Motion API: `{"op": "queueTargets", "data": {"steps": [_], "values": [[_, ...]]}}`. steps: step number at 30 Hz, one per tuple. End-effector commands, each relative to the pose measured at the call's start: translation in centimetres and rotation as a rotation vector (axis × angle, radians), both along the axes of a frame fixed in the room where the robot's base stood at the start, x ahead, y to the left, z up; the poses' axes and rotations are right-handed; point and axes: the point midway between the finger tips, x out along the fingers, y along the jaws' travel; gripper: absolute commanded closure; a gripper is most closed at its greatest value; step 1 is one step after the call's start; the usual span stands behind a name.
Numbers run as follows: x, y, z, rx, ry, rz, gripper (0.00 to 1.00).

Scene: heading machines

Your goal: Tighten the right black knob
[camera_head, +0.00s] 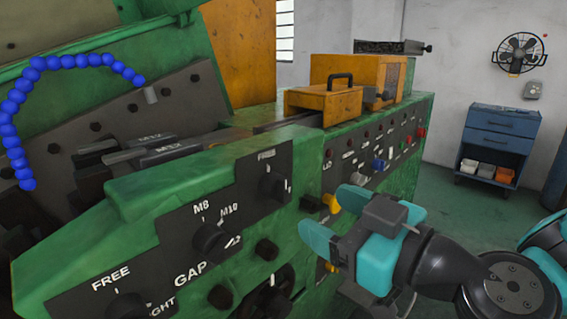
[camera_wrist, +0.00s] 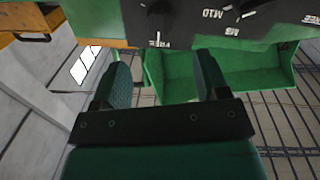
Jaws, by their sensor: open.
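The right black knob (camera_head: 273,186) sits on the dark panel of the green machine, just below the upper word FREE, with a white pointer line on it. In the wrist view the knob (camera_wrist: 157,18) is at the top edge, above the upside-down FREE label. My gripper (camera_head: 331,218) is to the right of and below the knob in the head view, apart from it. In the wrist view its two fingers (camera_wrist: 163,78) are spread and empty, pointing toward the panel below the knob.
A middle black knob (camera_head: 210,240) by M8 and M10 and a lower left knob (camera_head: 127,306) share the panel. A yellow knob (camera_head: 331,203) is close beside my gripper. A blue cabinet (camera_head: 497,145) stands at the back right, with clear floor before it.

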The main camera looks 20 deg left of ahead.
Motion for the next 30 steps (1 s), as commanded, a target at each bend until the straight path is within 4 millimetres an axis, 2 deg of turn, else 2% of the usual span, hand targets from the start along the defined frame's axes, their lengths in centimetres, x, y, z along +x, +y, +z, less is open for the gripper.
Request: {"op": "queueTargets", "data": {"steps": [1,6,12,18,27,28,30], "values": [[0.3,1.2,0.6,-0.002,0.003,0.006,0.32],[2.0,4.3,0.6,-0.002,0.003,0.004,0.32],[3.4,7.0,0.4,-0.001,0.002,0.003,0.32],[4.0,8.2,0.1,-0.001,0.002,0.002,0.32],[4.1,8.3,-0.1,-0.001,0.002,0.002,0.32],[4.1,8.3,-0.1,-0.001,0.001,0.001,0.37],[4.1,8.3,-0.1,-0.001,0.001,0.001,0.53]]}}
